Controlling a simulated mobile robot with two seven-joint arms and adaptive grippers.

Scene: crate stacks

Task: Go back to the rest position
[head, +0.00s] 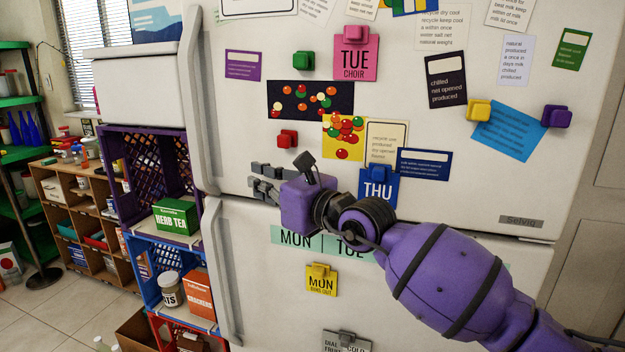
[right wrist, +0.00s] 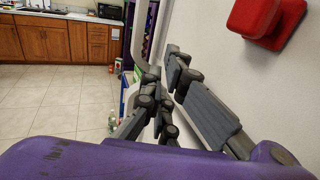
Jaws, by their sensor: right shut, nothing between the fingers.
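My right arm reaches in from the lower right in the head view, across the front of a white fridge (head: 230,120). My right gripper (head: 258,182) is shut and empty, pointing left near the seam between the fridge doors, close to the upper door handle. In the right wrist view, the gripper's grey fingers (right wrist: 166,72) point away along the fridge face with nothing held. A red magnet (right wrist: 264,18) is close beside the fingers there; in the head view a red magnet (head: 287,139) sits just above the gripper. My left gripper is not in view.
Papers and magnets cover the fridge, including a blue THU card (head: 378,188) behind my wrist. The lower door handle (head: 224,270) is below the gripper. Stacked crates (head: 118,180) stand left of the fridge, with shelves beyond. Open tiled floor (right wrist: 60,100) lies further left.

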